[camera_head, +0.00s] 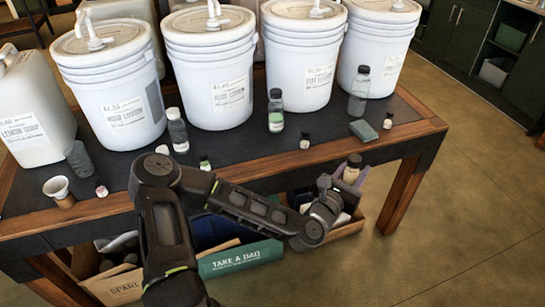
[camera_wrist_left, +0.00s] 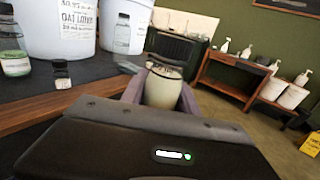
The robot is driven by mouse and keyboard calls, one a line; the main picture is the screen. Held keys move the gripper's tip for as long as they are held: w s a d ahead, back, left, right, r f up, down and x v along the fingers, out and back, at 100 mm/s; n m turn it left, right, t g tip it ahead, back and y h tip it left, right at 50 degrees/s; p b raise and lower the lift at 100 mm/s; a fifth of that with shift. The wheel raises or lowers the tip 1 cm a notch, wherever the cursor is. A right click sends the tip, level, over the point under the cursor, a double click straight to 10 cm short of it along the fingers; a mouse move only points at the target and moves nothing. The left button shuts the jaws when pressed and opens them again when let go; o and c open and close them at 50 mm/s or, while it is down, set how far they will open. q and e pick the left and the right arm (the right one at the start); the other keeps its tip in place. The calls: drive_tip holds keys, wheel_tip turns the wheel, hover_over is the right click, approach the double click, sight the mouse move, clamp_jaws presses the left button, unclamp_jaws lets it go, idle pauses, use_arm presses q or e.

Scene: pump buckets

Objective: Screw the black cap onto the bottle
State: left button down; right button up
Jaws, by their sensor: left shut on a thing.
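My left gripper (camera_head: 350,178) is past the table's front edge, shut on a small cream bottle (camera_head: 350,174). The bottle looks roughly upright. The left wrist view shows the bottle (camera_wrist_left: 161,92) between the two purple fingers of the left gripper (camera_wrist_left: 160,97). The bottle's lower part is hidden. My right gripper is not in view.
Boxes, one a green bag box (camera_head: 240,258), stand below the front edge. The floor (camera_head: 460,220) at right is clear.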

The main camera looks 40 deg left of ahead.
use_arm(q)
wheel_tip(320, 180, down, 11)
drive_tip(key=w+a+b, duration=0.2)
drive_tip(key=b, duration=0.6)
drive_tip(key=a+r+n+y+b, duration=0.1)
drive_tip(key=a+y+b, duration=0.1)
drive_tip(key=a+b, duration=0.1)
drive_tip(key=w+a+r+n+y+b, duration=0.1)
drive_tip(key=a+y+b, duration=0.1)
drive_tip(key=a+b, duration=0.2)
drive_tip(key=w+a+n+y+b, duration=0.1)
drive_tip(key=a+b, duration=0.3)
drive_tip(key=shift+w+a+r+n+g+y, duration=0.15)
drive_tip(key=shift+w+r+n+g+y, duration=0.15)
drive_tip(key=shift+r+y, duration=0.1)
drive_tip(key=a+r+n+g+y, duration=0.3)
drive_tip(key=a+r+y, duration=0.2)
drive_tip(key=a+r, duration=0.8)
drive_tip(key=a, duration=0.3)
drive_tip(key=shift+s+a+r+n+p, duration=0.15)
drive_tip(key=shift+s+a+n+p, duration=0.15)
drive_tip(key=shift+n, duration=0.1)
drive_tip(key=shift+f+b, duration=0.45)
drive_tip(key=shift+f, duration=2.1)
